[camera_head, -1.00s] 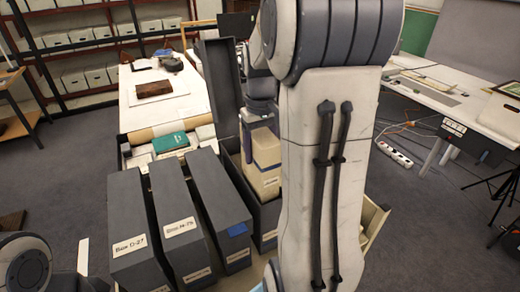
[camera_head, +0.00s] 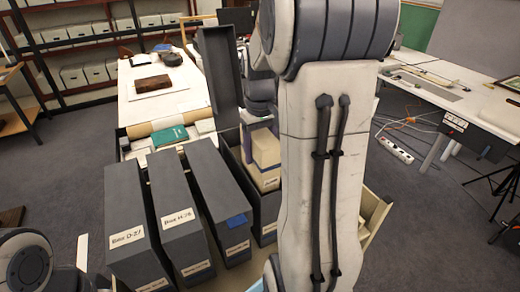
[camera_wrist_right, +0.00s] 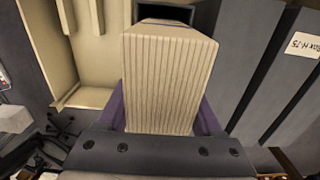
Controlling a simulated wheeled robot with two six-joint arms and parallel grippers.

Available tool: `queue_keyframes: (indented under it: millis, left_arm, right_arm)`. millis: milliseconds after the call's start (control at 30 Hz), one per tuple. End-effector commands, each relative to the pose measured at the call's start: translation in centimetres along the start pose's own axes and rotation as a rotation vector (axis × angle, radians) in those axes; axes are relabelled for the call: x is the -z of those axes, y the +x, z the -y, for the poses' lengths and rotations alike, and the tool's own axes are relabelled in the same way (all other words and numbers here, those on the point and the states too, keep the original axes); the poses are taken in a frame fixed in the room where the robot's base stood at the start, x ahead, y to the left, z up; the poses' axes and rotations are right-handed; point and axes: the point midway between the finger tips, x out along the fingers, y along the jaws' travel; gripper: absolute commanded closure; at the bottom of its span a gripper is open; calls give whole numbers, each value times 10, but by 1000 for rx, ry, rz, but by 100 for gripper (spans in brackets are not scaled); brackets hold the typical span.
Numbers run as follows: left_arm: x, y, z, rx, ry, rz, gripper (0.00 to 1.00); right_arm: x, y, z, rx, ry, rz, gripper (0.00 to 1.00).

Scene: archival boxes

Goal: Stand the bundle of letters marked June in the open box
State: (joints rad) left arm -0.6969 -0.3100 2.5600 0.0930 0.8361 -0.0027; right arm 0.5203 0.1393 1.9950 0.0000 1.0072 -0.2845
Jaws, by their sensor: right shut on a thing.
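The bundle of letters (camera_head: 266,150) is a cream block with a small label low on its face. It stands roughly upright within the opening of the dark grey open box (camera_head: 266,215), whose lid is raised behind it. My right gripper (camera_head: 258,118) comes down from above, partly hidden by my arm. In the right wrist view, the purple fingers of my right gripper (camera_wrist_right: 162,112) are shut on both sides of the bundle (camera_wrist_right: 168,80), showing its ridged paper edges. The bundle's bottom is hidden, so I cannot tell whether it touches the box floor. My left gripper is out of view.
Several closed grey boxes (camera_head: 180,220) stand in a row left of the open box. A teal book (camera_head: 170,137) lies behind them. A cream tray (camera_head: 374,212) is on the right, partly hidden by my arm.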

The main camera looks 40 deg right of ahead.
Motion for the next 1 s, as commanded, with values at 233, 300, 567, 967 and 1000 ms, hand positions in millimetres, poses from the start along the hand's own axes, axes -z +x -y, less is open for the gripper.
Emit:
queue_keyframes:
  millis: [233, 300, 567, 967, 1000]
  left_arm:
    - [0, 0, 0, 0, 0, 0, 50]
    - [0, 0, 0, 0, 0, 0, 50]
    - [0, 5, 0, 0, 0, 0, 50]
    - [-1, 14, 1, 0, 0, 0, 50]
    - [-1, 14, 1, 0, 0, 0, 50]
  right_arm:
    - [0, 0, 0, -1, 0, -2, 100]
    - [0, 0, 0, 0, 0, -2, 100]
    - [0, 6, 0, 0, 0, -1, 100]
    - [0, 20, 0, 0, 0, -1, 100]
    - [0, 22, 0, 0, 0, -1, 100]
